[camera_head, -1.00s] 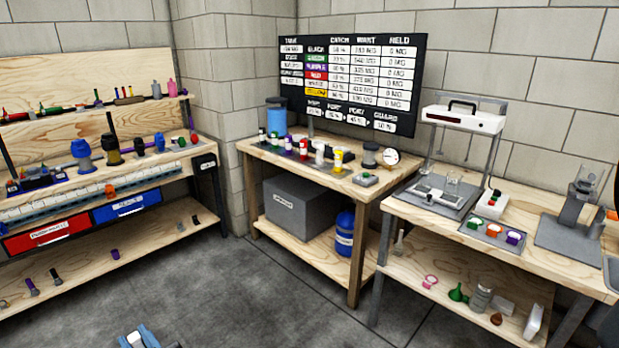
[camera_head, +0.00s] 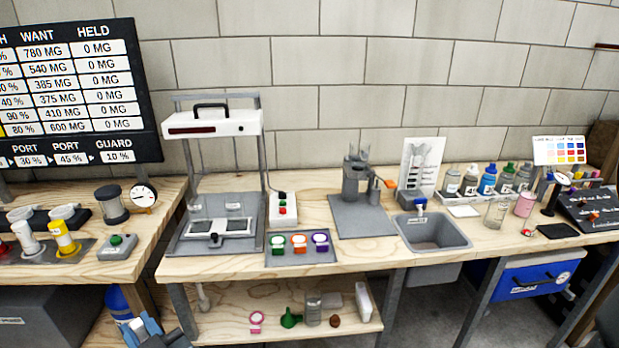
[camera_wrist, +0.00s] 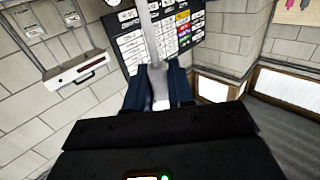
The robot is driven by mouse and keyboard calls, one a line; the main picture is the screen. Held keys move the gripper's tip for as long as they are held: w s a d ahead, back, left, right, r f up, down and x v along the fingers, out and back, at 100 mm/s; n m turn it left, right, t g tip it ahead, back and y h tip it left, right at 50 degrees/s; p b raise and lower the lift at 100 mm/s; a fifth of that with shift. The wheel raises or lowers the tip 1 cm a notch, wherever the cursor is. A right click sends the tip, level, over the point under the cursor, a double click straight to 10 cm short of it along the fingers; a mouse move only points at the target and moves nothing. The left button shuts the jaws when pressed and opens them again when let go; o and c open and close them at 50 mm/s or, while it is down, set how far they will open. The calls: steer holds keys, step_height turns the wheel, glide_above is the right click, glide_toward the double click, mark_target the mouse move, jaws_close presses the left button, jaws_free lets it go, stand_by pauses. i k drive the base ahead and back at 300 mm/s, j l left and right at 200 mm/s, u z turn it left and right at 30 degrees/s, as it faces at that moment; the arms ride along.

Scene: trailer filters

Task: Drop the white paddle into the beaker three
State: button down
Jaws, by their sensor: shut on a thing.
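My gripper (camera_wrist: 157,90), with blue fingers, is shut on a pale grey-white rod-like thing (camera_wrist: 150,40), which looks like the white paddle. It extends up out of the wrist view. In the head view my gripper (camera_head: 143,328) is low at the bottom left, in front of the benches and below their tops. Small clear glass vessels (camera_head: 235,208) stand at the white-topped frame (camera_head: 212,122). A larger clear glass vessel (camera_head: 496,213) stands at the right. I cannot read any number on them, so I cannot tell which is beaker three.
Bottles (camera_head: 488,180) line the right back. A lower shelf (camera_head: 260,325) holds small items. A results board (camera_head: 75,92) hangs at left.

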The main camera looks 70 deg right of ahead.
mark_target(493, 224)
steer(key=z, duration=0.4)
steer(key=j+z, duration=0.15)
steer(key=z, duration=0.7)
steer(key=j+z, duration=0.1)
steer(key=z, duration=0.3)
